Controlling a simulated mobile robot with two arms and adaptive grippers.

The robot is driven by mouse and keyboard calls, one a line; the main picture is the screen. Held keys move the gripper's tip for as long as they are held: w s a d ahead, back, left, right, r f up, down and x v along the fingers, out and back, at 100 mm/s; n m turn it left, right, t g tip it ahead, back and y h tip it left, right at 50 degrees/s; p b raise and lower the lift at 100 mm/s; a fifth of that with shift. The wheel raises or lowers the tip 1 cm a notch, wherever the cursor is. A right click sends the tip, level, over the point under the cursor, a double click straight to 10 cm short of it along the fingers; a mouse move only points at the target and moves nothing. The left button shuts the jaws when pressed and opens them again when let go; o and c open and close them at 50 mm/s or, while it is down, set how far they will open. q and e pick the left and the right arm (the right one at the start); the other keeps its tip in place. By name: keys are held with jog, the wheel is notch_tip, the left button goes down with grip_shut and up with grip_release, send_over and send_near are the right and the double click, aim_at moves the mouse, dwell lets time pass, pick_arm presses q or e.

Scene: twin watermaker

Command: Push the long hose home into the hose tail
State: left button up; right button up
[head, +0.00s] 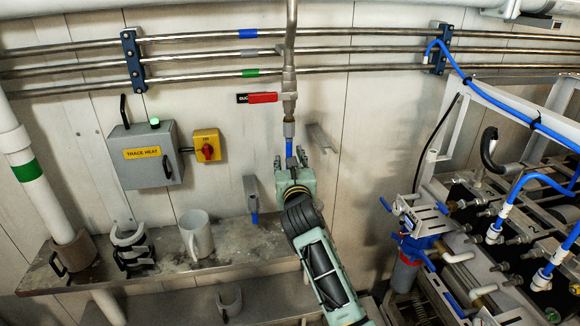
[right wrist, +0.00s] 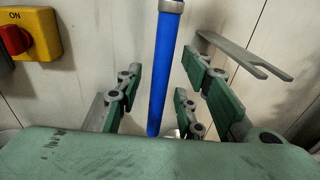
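A blue hose (head: 289,146) hangs upright below the grey hose tail (head: 289,129) at the lower end of the vertical pipe. In the right wrist view the hose (right wrist: 164,75) runs up to a grey collar (right wrist: 171,5) at the top edge; how deep it sits there cannot be told. My right gripper (head: 291,165) is just below the tail. In its wrist view the green-padded fingers (right wrist: 162,88) are spread, with the hose between them and gaps on both sides. The hose's lower part is hidden by my gripper in the head view. My left gripper is not in view.
A grey forked bracket (head: 322,138) juts from the wall close at right. The trace heat box (head: 146,155) and yellow switch (head: 207,146) are at left. A shelf (head: 165,250) holds a mug (head: 196,235).

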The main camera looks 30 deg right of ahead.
jog(key=v, duration=1.2)
